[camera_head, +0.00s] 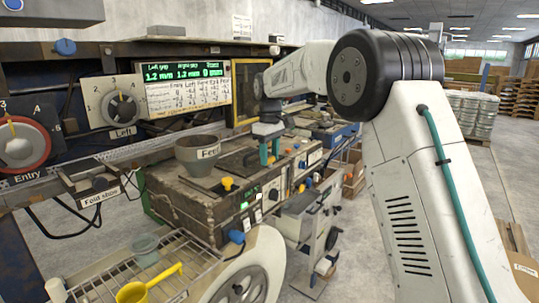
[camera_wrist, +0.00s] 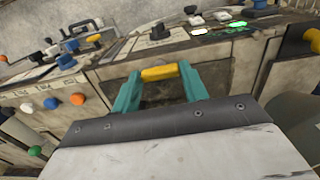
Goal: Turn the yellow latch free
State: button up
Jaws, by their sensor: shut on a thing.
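The yellow latch (camera_wrist: 160,73) is a short yellow bar near the middle of the wrist view, at the top edge of a dark recessed panel on the worn machine's front. My gripper (camera_wrist: 161,78) has its two teal fingers at the two ends of the bar, shut on it. The latch lies about level in that view. In the head view my gripper (camera_head: 270,152) reaches down at the machine's front, and the latch cannot be made out there.
A grey feed cup (camera_head: 198,154) stands on the machine left of my gripper. A yellow knob (camera_head: 227,183) sits nearby, and another yellow part (camera_wrist: 313,38) shows at the wrist view's right edge. Coloured knobs (camera_wrist: 77,99) line the panel at left. A yellow scoop (camera_head: 140,289) lies on a wire rack.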

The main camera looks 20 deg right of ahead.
aim_at(270, 158)
jog(key=o, duration=1)
notch_tip(270, 158, up, 8)
jog(key=shift+f, duration=0.1)
